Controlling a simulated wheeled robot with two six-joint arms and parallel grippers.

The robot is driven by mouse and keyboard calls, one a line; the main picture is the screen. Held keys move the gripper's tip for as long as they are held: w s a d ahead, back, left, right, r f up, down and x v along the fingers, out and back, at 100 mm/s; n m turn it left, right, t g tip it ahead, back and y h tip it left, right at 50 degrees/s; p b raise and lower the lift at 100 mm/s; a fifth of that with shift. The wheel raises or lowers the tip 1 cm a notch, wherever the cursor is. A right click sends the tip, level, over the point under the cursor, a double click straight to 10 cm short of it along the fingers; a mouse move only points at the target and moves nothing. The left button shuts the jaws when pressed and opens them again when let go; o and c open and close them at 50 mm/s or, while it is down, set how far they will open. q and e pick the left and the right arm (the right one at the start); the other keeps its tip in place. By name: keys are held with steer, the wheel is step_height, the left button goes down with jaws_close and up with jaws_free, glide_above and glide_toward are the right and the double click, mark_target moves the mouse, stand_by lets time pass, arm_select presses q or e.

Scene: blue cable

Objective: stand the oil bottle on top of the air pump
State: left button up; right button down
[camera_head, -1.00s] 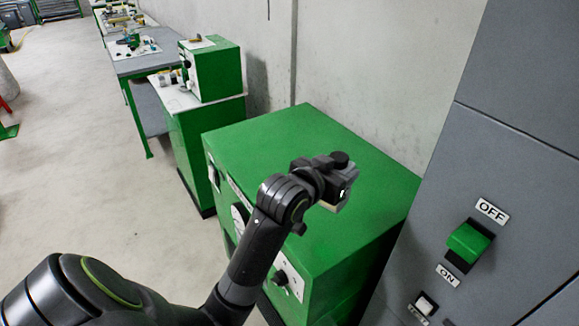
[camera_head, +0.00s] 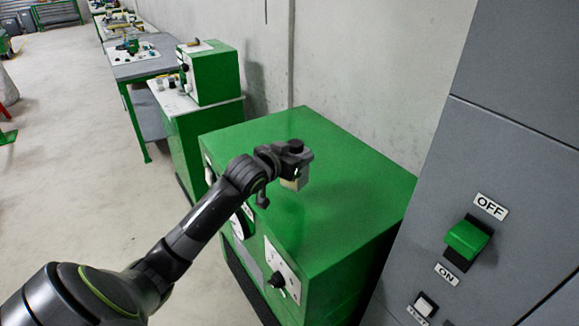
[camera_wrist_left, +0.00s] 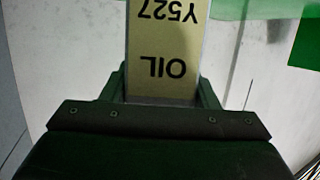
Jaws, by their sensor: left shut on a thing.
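The oil bottle (camera_wrist_left: 168,50) is between the fingers of my left gripper in the left wrist view, its pale label reading OIL and Y527 upside down. In the head view, the bottle (camera_head: 296,184) is a small pale block below the shut left gripper (camera_head: 293,165). The large green cabinet with a dial and knob on its front, which seems to be the air pump (camera_head: 340,170), stands below. The gripper and bottle appear over its top; I cannot tell how high. The right gripper is out of view.
A grey panel (camera_head: 530,130) with a green OFF/ON switch (camera_head: 467,238) stands close at the right. A smaller green machine (camera_head: 211,75) sits on a bench behind the cabinet. The cabinet's top looks bare. Open floor lies at the left.

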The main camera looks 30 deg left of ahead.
arm_select(q)
steer(key=shift+f, duration=2.1)
steer(key=shift+f, duration=0.2)
steer(key=o, duration=1.2)
steer(key=shift+o, duration=0.2)
steer(key=shift+r, duration=0.3)
steer(key=shift+s, duration=0.3)
steer(key=v, duration=1.1)
steer(key=shift+s, duration=0.2)
